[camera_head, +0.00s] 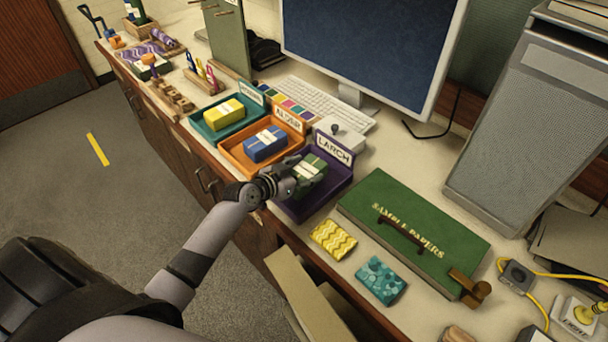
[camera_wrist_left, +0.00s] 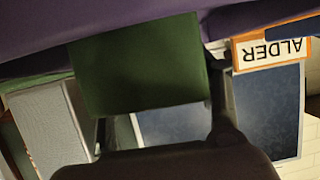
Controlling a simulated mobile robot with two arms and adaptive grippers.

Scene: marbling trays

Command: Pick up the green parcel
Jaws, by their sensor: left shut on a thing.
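The green parcel (camera_head: 313,167) with a pale band is at the purple tray (camera_head: 340,177) labelled LARCH. My left gripper (camera_head: 293,186) reaches in from the front left and is shut on the green parcel. In the left wrist view the green parcel (camera_wrist_left: 138,66) fills the upper middle, close to the camera, with the purple tray (camera_wrist_left: 100,18) along the top. I cannot tell whether the parcel touches the tray floor. The gripper hides its near side. My right gripper is not in view.
To the left are an orange tray (camera_head: 236,160) with a blue parcel (camera_head: 265,143) and a teal tray (camera_head: 203,129) with a yellow parcel (camera_head: 225,113). An open drawer (camera_head: 300,290) juts out below.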

